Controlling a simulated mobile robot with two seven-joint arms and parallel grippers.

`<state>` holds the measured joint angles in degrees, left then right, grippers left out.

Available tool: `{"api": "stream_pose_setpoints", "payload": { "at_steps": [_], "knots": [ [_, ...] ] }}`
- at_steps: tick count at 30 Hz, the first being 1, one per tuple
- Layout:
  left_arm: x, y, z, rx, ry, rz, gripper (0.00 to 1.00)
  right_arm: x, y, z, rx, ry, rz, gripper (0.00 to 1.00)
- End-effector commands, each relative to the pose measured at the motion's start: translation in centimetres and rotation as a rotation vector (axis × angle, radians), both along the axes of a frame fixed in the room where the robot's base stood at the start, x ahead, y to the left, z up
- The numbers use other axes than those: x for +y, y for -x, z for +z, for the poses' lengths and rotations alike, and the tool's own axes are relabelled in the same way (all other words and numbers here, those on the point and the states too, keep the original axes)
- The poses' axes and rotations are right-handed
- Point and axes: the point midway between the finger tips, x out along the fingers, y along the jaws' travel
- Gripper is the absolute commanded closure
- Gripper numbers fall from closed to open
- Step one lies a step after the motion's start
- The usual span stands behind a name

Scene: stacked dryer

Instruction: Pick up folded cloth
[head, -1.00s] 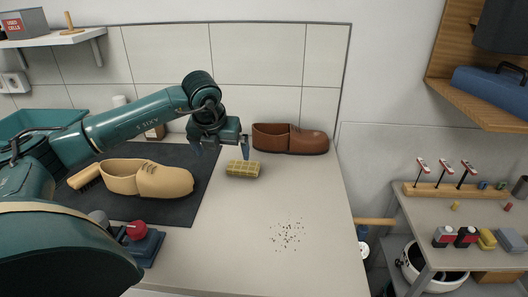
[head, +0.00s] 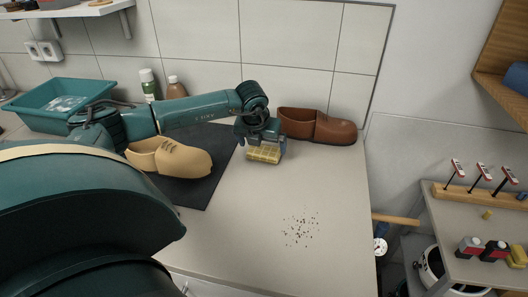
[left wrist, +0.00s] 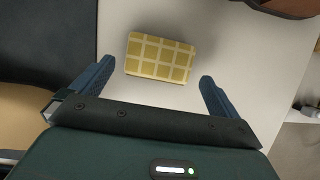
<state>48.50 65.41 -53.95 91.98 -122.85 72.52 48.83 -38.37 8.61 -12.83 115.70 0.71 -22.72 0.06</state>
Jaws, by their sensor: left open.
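The folded cloth (head: 264,155) is a small yellow block with a pale check pattern, lying on the light worktop. In the left wrist view the cloth (left wrist: 160,58) lies flat, ahead of and between the fingertips. My left gripper (head: 262,143) is over the cloth in the head view and partly covers its top edge. In the left wrist view the gripper (left wrist: 150,82) has its two blue fingers wide apart, with nothing between them. I cannot tell how high the fingers are above the worktop. My right gripper is not in view.
A brown shoe (head: 318,126) stands just behind and right of the cloth. A tan shoe (head: 170,158) stands on a dark mat (head: 205,192) to the left. Dark crumbs (head: 300,230) lie on the worktop (head: 255,245), which is otherwise clear in front. A teal tub (head: 62,108) is at far left.

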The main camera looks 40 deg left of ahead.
Motion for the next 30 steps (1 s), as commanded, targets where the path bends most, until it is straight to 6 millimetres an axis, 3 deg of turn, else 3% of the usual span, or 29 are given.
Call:
{"api": "stream_pose_setpoints", "payload": {
  "at_steps": [7,16,28,30],
  "knots": [
    [0.6,-1.1,-3.1,0.002,0.001,0.001,0.00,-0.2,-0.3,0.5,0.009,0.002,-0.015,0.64],
    [0.7,-1.3,-3.6,0.000,0.000,0.000,0.01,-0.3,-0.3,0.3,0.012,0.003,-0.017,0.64],
    [0.7,-1.3,-3.6,0.000,-0.001,0.000,0.34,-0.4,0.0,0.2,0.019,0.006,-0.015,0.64],
    [0.7,-1.3,-3.6,0.000,0.000,0.000,0.34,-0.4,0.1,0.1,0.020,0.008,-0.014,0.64]
  ]
}}
